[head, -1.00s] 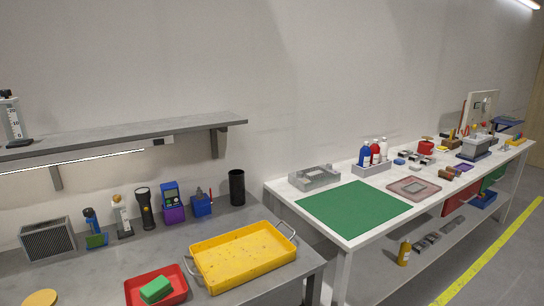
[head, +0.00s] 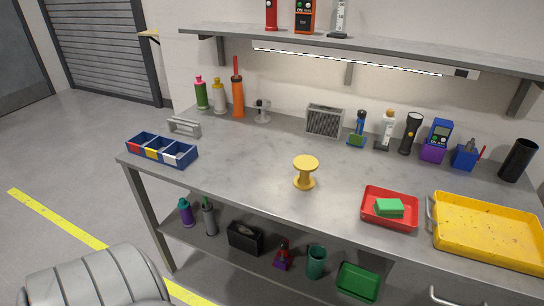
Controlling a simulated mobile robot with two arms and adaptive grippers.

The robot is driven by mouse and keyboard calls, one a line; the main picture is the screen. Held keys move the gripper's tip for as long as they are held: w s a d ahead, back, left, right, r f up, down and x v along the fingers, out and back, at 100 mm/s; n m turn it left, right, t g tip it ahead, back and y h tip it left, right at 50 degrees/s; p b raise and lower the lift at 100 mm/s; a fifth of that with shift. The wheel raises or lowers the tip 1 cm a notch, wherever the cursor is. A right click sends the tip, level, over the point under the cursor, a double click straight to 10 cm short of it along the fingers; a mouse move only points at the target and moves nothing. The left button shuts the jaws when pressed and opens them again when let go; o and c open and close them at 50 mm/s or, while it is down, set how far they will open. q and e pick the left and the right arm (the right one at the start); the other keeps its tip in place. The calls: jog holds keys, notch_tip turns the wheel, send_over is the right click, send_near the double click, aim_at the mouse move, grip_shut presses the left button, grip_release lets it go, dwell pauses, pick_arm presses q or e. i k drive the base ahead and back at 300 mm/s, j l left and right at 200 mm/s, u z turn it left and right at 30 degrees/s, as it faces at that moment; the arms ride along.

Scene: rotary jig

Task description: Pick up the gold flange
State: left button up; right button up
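The gold flange (head: 305,172), a yellow spool shape with a wide round top, a narrow neck and a wider foot, stands upright on the grey workbench (head: 245,165). It is near the bench's front middle, with nothing touching it. Neither of my grippers shows in the head view, so I cannot see whether they are open or shut.
Right of the flange are a red tray (head: 376,219) with a green block (head: 389,207) and a yellow tray (head: 480,240). A blue divided bin (head: 175,160) sits at the left end. Bottles and tools line the back under a shelf (head: 350,48). Bench around the flange is clear.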

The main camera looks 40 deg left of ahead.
aim_at(306, 164)
jog(key=u, duration=1.2)
